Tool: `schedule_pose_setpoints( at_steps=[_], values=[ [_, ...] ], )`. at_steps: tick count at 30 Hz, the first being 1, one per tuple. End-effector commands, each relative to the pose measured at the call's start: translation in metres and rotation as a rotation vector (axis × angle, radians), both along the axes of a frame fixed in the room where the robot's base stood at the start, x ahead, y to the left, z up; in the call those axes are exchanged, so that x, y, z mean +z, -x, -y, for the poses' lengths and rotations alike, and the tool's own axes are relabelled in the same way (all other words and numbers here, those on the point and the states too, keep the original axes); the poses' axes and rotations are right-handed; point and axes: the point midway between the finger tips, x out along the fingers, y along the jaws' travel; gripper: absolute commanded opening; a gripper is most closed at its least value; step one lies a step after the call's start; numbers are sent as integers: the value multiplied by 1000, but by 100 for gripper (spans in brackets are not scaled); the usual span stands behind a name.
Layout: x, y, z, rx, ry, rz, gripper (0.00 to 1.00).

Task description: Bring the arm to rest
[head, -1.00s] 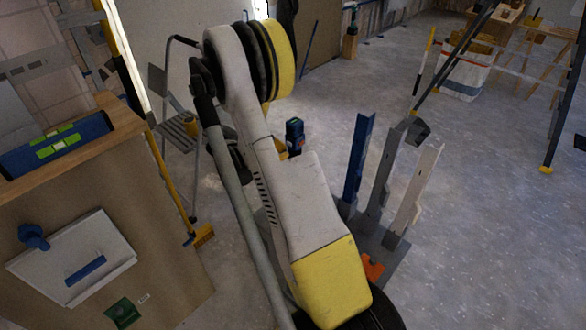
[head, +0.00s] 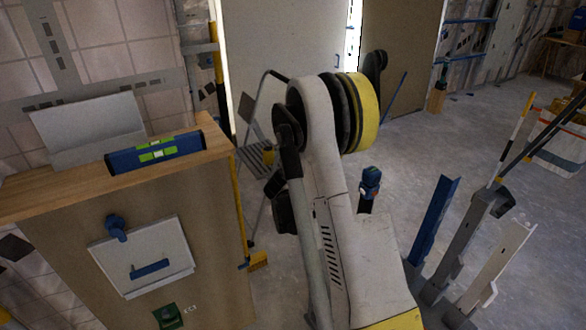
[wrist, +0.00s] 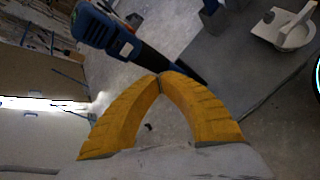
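My arm rises through the middle of the head view, white with yellow and black bands at its bent joint. My gripper (wrist: 160,82) shows in the wrist view as two yellow ribbed fingers whose tips meet. I see nothing held between them, only floor through the gap below the tips. A blue and black tool (wrist: 110,32) lies beyond the fingertips, its dark end passing behind them; I cannot tell whether they touch. In the head view my gripper is hidden behind the arm. A blue and black device (head: 370,186) stands just right of the arm there.
A wooden-topped cabinet (head: 75,240) with a blue spirit level (head: 155,153) stands at left. A stepladder (head: 262,150) is behind my arm. Upright blue (head: 435,220) and grey brackets stand at right. Open concrete floor (head: 440,135) lies behind them.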

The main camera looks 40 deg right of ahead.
Motion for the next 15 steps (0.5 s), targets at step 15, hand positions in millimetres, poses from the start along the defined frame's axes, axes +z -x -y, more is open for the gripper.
schedule_pose_setpoints(
  at_steps=[15],
  values=[
    [61, -16, -61, 12, -125, 240, 0]
  ],
)
